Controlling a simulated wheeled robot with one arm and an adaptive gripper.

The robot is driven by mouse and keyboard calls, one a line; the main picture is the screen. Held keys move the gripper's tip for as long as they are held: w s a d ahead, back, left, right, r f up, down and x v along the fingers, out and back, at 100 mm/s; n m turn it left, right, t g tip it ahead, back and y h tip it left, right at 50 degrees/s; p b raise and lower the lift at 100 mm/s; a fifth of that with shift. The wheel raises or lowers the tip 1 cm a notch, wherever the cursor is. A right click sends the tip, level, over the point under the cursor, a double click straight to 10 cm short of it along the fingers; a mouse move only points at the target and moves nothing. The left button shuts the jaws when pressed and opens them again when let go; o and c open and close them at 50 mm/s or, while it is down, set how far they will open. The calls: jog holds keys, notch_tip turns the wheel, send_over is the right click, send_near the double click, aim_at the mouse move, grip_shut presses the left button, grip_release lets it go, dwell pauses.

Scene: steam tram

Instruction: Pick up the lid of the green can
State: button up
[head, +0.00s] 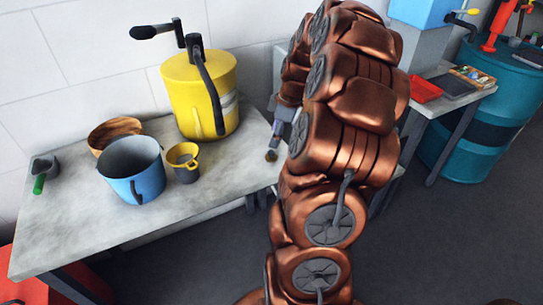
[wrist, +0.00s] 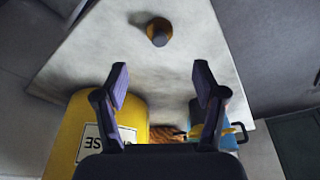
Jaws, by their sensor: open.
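I see no can that is clearly green. A small round brown and dark grey piece (head: 271,155) lies at the right end of the grey table. It also shows in the wrist view (wrist: 159,33), ahead of the fingertips and roughly centred between them; I cannot tell whether it is a lid. My gripper (wrist: 161,82) is open and empty, with its fingers apart and clear of that piece. In the head view, my gripper (head: 283,133) is partly hidden by my copper arm, above the table's right end.
The grey table (head: 85,230) bears a yellow canister (head: 195,85) with a crank, a blue pot (head: 133,170), a wooden bowl (head: 113,130), a yellow-grey cup (head: 184,163) and a green-handled tool (head: 40,175). A teal drum (head: 500,100) and a red tray (head: 424,89) are at right.

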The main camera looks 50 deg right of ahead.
aim_at(271, 151)
jog(key=p+x, duration=0.2)
jog(key=x, duration=0.4)
jog(key=shift+s+f, duration=0.15)
jog(key=shift+f, duration=0.5)
jog(key=shift+c, duration=0.3)
jog(key=c, duration=0.8)
